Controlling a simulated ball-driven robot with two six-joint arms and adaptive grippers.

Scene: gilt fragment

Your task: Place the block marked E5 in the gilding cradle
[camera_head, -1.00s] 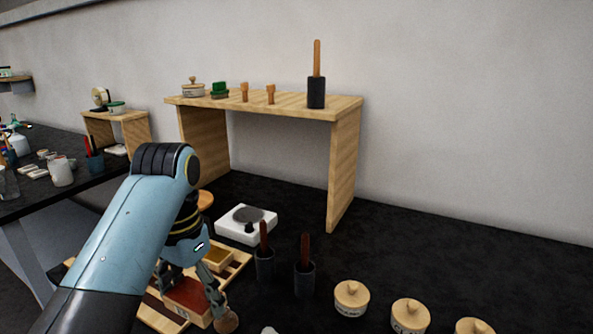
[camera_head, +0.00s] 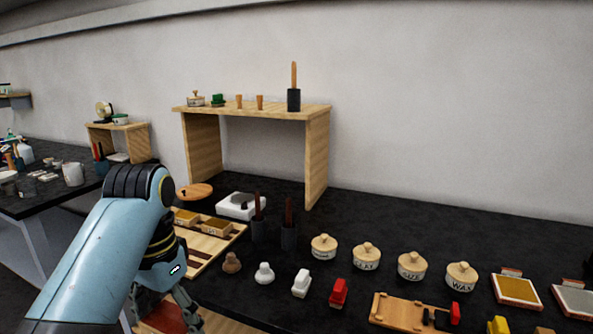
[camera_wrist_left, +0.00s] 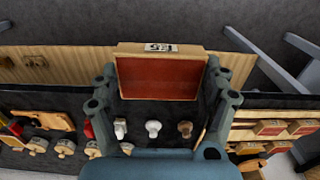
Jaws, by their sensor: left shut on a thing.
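My left gripper (camera_head: 166,308) is shut on a wooden block with a red-brown face (camera_head: 163,317), low at the left of the head view. In the left wrist view the block (camera_wrist_left: 158,78) sits between the two fingers (camera_wrist_left: 162,85). Its pale label reads upside down, apparently E5. The block is held near the bench's front edge. A flat wooden fixture (camera_head: 394,308) with black and red parts lies at the front right; it may be the gilding cradle, but I cannot tell for sure. It also shows in the left wrist view (camera_wrist_left: 50,120). My right gripper is not in view.
A slotted wooden tray (camera_head: 222,245) with blocks stands behind my left gripper. Brown, white and red stamp-like pieces (camera_head: 301,283) line the bench between gripper and fixture. Lidded pots (camera_head: 366,256) and dark cups (camera_head: 289,238) stand behind them. A wooden shelf (camera_head: 317,160) rises at the back.

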